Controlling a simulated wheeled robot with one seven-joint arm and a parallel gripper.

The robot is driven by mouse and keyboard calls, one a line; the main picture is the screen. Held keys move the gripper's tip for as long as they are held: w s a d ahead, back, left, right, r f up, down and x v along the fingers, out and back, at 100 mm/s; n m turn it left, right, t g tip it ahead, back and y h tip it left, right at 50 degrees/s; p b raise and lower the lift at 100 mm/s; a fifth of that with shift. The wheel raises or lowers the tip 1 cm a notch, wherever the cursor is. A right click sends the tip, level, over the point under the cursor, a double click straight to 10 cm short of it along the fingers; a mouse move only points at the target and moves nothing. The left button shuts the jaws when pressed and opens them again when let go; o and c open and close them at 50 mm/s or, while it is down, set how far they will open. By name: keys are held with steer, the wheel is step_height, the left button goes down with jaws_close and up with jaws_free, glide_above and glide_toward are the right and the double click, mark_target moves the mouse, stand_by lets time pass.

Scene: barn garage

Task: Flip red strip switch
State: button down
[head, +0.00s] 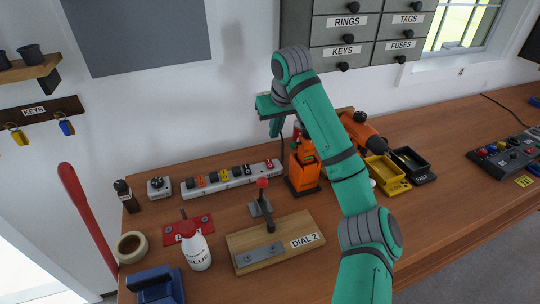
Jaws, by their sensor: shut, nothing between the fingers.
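A white power strip (225,184) lies along the back of the workbench near the wall. It carries several coloured rocker switches, with orange and yellow ones toward its left and middle. A red switch (269,164) shows at its right end; its on or off position is too small to tell. My gripper (275,130) is raised in front of the wall, above and apart from the strip's right end. It is shut and empty. My arm hides part of the bench behind it.
An orange holder (303,170) stands just right of the strip, with an orange drill (365,133) behind my arm. A red-knobbed lever (264,205) rises in front. A white bottle (197,250) and dark bottle (125,197) stand left. Grey drawers (345,27) hang above.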

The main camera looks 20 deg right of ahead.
mark_target(268, 160)
steer(key=shift+a+f, duration=0.1)
steer(key=x, duration=1.4)
steer(key=shift+s+f, duration=0.1)
steer(key=shift+s, duration=0.3)
steer(key=shift+a, duration=0.1)
steer(key=shift+w+f, duration=0.2)
steer(key=shift+f, duration=0.05)
steer(key=shift+s, duration=0.1)
